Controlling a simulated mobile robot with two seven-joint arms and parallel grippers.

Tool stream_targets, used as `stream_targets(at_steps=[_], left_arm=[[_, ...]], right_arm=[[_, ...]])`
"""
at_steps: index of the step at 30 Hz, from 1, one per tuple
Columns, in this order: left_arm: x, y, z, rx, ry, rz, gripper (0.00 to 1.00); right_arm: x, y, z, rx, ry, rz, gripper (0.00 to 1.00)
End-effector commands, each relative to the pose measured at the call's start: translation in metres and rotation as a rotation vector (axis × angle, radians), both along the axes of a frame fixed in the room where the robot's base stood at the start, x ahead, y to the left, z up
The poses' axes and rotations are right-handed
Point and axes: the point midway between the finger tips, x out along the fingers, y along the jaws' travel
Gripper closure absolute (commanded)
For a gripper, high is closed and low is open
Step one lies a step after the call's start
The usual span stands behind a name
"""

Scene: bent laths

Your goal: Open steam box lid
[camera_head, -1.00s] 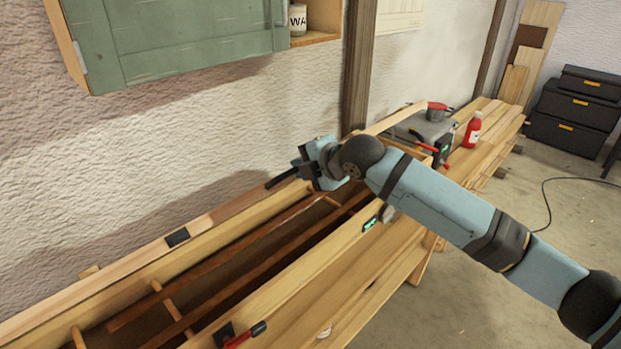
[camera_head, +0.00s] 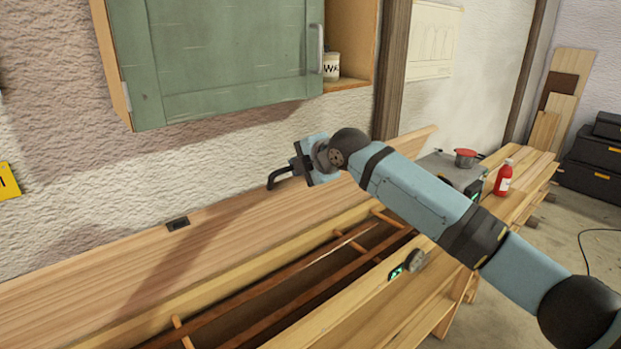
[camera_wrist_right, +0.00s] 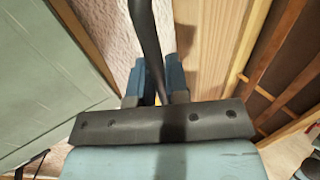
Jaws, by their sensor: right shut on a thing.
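The steam box (camera_head: 350,282) is a long wooden trough, open at the top, with brown slats inside. Its wooden lid (camera_head: 130,262) stands raised along the wall side, its broad face showing and a small black fitting on its top edge. My right gripper (camera_head: 290,174) is at the lid's upper edge, shut on a dark lid handle (camera_head: 278,180). In the right wrist view the handle (camera_wrist_right: 146,35) runs as a black bar between the two blue fingers. How the handle joins the lid is hidden. My left gripper is out of view.
A green wall cabinet (camera_head: 235,60) hangs above the lid. Black cases (camera_head: 598,155) stand at the far right.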

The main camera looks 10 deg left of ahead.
Motion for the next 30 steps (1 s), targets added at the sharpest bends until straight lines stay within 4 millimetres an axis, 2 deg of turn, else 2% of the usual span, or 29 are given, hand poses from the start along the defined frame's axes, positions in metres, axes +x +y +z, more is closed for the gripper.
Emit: stream_targets(at_steps=[7, 19, 29, 30], left_arm=[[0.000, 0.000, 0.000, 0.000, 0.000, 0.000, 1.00], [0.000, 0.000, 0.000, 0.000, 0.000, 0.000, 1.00], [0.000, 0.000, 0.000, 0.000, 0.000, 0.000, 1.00], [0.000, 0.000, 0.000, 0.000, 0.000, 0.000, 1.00]], right_arm=[[0.008, 0.012, 0.007, 0.000, -0.003, 0.000, 1.00], [0.042, 0.059, 0.020, 0.001, -0.001, 0.000, 1.00], [0.046, 0.065, 0.021, 0.000, -0.003, 0.001, 1.00], [0.046, 0.065, 0.021, 0.000, -0.003, 0.001, 0.78]])
